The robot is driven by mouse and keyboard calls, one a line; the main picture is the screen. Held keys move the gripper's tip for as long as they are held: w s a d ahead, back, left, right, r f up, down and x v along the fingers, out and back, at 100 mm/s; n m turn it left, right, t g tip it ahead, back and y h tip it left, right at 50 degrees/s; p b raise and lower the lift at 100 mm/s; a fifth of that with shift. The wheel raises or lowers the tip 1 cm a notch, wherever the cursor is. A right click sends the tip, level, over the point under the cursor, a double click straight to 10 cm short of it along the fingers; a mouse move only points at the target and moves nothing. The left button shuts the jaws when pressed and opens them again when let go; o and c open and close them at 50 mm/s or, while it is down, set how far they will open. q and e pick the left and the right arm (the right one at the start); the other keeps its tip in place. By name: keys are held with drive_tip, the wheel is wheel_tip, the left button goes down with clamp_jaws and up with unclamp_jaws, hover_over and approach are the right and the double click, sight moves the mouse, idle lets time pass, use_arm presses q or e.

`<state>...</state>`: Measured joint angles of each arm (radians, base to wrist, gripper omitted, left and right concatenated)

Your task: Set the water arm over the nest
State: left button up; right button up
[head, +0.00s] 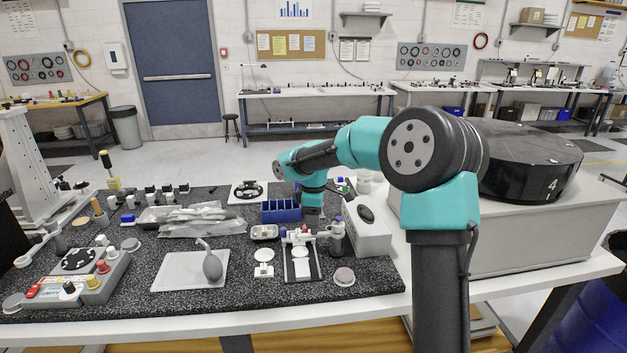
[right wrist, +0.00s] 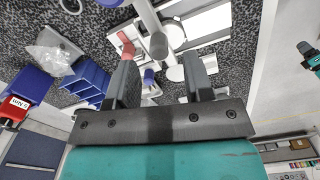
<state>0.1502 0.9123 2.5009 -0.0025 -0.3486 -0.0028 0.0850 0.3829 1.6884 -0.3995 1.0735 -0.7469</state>
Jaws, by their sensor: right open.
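The mirror fixture (head: 301,277) stands on the speckled mat, a grey frame with a pale plate and a white disc. In the right wrist view its pale plate (right wrist: 208,22) lies beyond the fingers. A grey rod (right wrist: 147,14) there ends near a dark round post; I take it for the water arm. A red-tipped piece (right wrist: 124,42) is close to the left finger. Which round part is the nest I cannot tell for sure. My right gripper (head: 311,222) hangs at the fixture's back edge; its fingers (right wrist: 160,64) are apart, with nothing clearly held. My left gripper is out of view.
Blue bins (head: 280,212) stand close behind my right gripper, and a small metal tray (head: 264,232) is at their front. A white box (head: 366,238) stands right of the fixture. A white tray (head: 178,273) with a grey bulb (head: 212,266) lies to the left.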

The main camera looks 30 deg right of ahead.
wheel_tip(320, 180, up, 14)
drive_tip(key=shift+f, duration=0.15)
idle(0.6)
